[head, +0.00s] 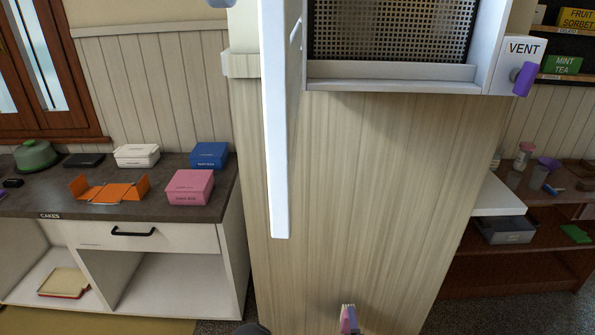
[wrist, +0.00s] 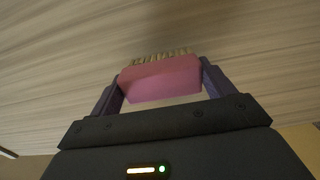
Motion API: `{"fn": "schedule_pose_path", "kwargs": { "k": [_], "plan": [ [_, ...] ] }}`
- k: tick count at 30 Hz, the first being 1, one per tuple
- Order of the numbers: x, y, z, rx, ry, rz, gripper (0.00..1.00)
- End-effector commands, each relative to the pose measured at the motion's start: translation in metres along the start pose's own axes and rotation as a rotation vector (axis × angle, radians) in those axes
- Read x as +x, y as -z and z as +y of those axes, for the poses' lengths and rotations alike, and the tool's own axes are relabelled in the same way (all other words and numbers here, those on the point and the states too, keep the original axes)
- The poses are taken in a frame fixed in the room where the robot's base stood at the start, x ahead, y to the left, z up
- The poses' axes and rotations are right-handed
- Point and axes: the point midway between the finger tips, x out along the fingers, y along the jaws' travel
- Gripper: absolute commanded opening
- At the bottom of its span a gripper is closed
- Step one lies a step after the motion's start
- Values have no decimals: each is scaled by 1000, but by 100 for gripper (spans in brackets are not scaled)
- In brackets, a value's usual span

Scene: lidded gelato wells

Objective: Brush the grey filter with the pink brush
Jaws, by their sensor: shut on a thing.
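The pink brush (wrist: 160,80) is held between the two fingers of my gripper (wrist: 158,88) in the wrist view, with its pale bristles pointing away from the gripper. The brush also shows at the bottom of the head view (head: 348,318), low in front of the wooden panel. A grey perforated panel (head: 392,30), which appears to be the filter, sits in a white frame marked VENT at the top of the head view. Its top is cut off. The brush is well below the filter and apart from it.
A white vent door (head: 278,130) hangs open at the left of the vent. A purple knob (head: 524,79) sticks out at its right. A counter (head: 60,205) at left holds several boxes. A shelf (head: 520,260) stands at right. The wooden panel (head: 370,190) below the vent is bare.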

Motion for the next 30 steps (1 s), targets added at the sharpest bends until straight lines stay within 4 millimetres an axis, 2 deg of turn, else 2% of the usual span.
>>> {"fn": "schedule_pose_path", "kwargs": {
  "k": [1,3,24,30],
  "plan": [
    [0,0,24,-1,0,1,48],
    [0,0,39,-1,0,1,48],
    [0,0,189,-1,1,0,48],
    [0,0,216,0,1,0,48]
  ]
}}
